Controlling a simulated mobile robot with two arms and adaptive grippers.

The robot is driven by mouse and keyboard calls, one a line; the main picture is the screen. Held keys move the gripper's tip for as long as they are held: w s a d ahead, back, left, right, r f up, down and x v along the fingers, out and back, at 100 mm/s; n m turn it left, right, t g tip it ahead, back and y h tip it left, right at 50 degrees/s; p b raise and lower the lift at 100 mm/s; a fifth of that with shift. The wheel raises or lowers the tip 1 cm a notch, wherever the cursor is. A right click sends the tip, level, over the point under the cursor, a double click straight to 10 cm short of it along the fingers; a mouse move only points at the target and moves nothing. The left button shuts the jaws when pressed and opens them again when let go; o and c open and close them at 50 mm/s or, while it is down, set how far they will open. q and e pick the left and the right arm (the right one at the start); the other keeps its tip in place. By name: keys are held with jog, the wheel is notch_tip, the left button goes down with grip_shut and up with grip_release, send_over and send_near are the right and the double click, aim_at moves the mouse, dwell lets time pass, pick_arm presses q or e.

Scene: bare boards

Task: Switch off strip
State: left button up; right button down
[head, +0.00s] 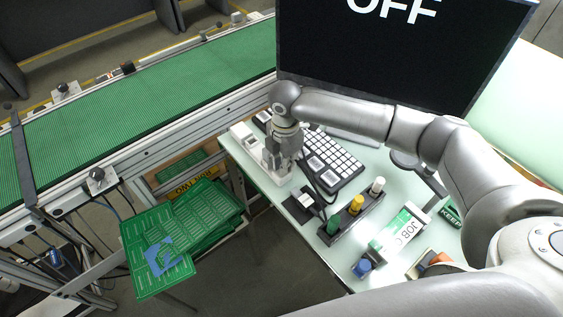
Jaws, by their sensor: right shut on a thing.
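A white power strip (245,138) lies along the left edge of the pale desk, partly covered by my right gripper. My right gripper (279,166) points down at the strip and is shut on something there. The fingers hide what exactly lies between them, and the strip's switch cannot be made out. My left gripper is not in view.
A black screen (400,50) reading "OFF" stands behind my right arm. A keyboard (335,163) lies right of the gripper. A rack with coloured knobs (350,212) and a job card (402,228) stand nearer. Green boards (190,235) and a conveyor (140,105) are left.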

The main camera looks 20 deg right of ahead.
jog(key=c, duration=1.4)
grip_release()
jog(key=shift+a, duration=0.1)
jog(key=shift+c, duration=0.2)
notch_tip(320, 180, up, 12)
